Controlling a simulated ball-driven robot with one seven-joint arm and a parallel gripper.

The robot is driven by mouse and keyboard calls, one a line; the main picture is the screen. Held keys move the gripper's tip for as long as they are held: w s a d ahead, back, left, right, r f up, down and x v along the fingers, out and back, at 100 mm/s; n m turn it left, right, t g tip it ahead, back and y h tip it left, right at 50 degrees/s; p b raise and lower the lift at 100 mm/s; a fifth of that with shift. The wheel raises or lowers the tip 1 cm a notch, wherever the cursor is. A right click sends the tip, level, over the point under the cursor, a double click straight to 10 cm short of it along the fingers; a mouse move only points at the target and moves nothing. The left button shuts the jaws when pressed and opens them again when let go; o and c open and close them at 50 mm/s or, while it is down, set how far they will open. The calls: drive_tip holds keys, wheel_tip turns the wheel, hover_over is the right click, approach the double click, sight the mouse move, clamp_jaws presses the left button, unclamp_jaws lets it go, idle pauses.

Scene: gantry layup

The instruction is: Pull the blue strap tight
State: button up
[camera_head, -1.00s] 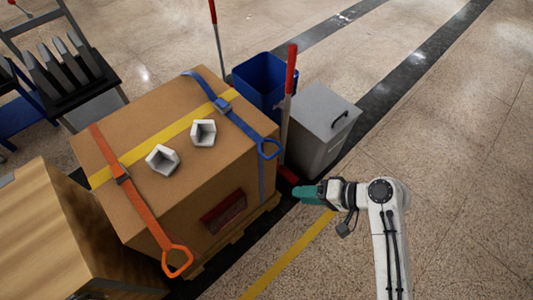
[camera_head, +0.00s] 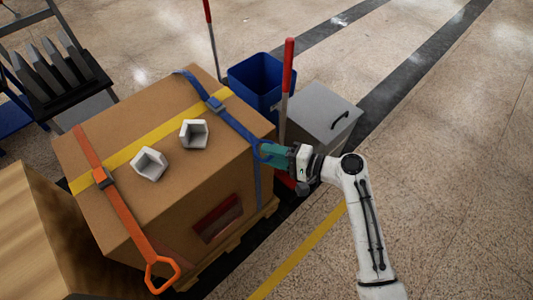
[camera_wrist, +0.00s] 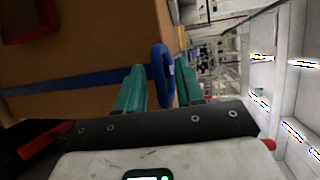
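The blue strap (camera_head: 236,121) runs over the top of the large cardboard box (camera_head: 210,170), through a blue buckle (camera_head: 215,104). Its pull loop (camera_head: 263,150) hangs at the box's right edge. My gripper (camera_head: 272,154) is at this loop, reaching in from the right. In the wrist view, the blue loop (camera_wrist: 162,75) stands between the two teal fingers of my gripper (camera_wrist: 158,88). The fingers are apart, one on each side of it; I cannot tell whether they touch it. The strap (camera_wrist: 60,80) also shows against the box side.
An orange strap (camera_head: 125,210) with its own loop and a yellow band (camera_head: 150,140) cross the box. Two white corner pieces (camera_head: 194,133) lie on top. A blue bin (camera_head: 255,80), a grey lidded bin (camera_head: 320,110) and a red-topped post (camera_head: 288,70) stand behind. Floor at right is clear.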

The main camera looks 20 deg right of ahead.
drive_tip(key=shift+x, duration=0.95)
drive_tip(key=c, duration=0.6)
drive_tip(key=shift+s+f, duration=0.1)
drive_tip(key=shift+f, duration=0.05)
clamp_jaws()
